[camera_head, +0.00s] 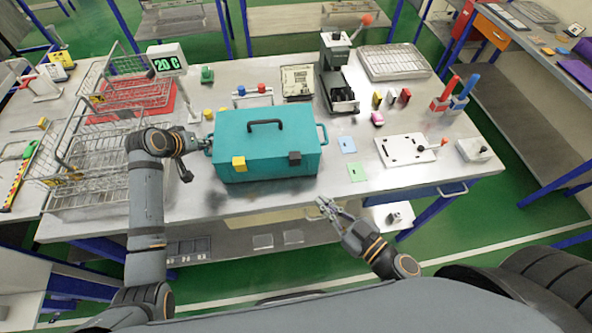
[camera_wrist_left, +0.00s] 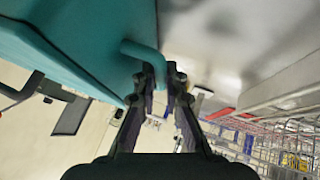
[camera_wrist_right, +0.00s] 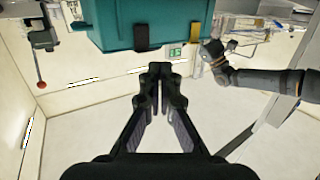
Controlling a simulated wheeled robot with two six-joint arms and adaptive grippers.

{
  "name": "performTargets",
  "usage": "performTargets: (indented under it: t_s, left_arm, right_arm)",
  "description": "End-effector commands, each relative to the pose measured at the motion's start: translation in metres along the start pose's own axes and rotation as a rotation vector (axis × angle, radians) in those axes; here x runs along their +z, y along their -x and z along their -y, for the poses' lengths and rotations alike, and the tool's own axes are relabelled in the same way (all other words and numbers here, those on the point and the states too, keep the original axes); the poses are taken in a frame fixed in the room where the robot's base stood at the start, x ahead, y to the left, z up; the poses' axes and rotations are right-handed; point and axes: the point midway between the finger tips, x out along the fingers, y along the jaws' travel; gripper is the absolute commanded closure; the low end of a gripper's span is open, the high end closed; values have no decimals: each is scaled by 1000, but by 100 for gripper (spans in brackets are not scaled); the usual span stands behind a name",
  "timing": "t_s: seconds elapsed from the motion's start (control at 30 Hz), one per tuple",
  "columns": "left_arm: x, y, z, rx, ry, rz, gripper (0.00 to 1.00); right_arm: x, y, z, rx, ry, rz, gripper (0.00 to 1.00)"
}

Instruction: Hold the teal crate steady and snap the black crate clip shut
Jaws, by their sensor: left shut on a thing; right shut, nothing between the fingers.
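The teal crate (camera_head: 266,146) stands lid-on on the workbench, with a dark handle (camera_head: 265,124) on top. The black crate clip (camera_head: 294,158) is on the right of its front face, near the lid edge; I cannot tell how far it stands out. It also shows in the right wrist view (camera_wrist_right: 141,37). A yellow clip (camera_head: 239,164) sits on the front's left. My left gripper (camera_head: 206,145) is shut on the crate's left side handle, seen in the left wrist view (camera_wrist_left: 142,52). My right gripper (camera_head: 325,203) is shut and empty, in front of the bench edge, below and right of the black clip.
Wire baskets (camera_head: 92,170) stand left of the crate. A dark press (camera_head: 338,80) stands behind. The space between my right gripper and the crate front looks clear.

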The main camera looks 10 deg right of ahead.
Motion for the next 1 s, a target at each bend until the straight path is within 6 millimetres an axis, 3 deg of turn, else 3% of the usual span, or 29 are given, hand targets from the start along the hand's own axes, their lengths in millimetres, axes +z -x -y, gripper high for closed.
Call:
performTargets:
  t_s: [0.1,0.3,0.77,0.8,1.0]
  left_arm:
    - [0,0,0,1,1,0,100]
    - [0,0,-1,1,1,0,100]
    - [0,0,-1,1,0,-1,100]
    - [0,0,-1,1,0,-1,86]
    - [0,0,-1,1,0,0,63]
  right_arm:
    - [1,20,1,-6,1,4,100]
    - [0,41,1,-4,1,0,100]
    - [0,49,0,1,0,-1,100]
    - [0,49,0,1,0,-1,100]
    - [0,49,0,1,0,-1,100]
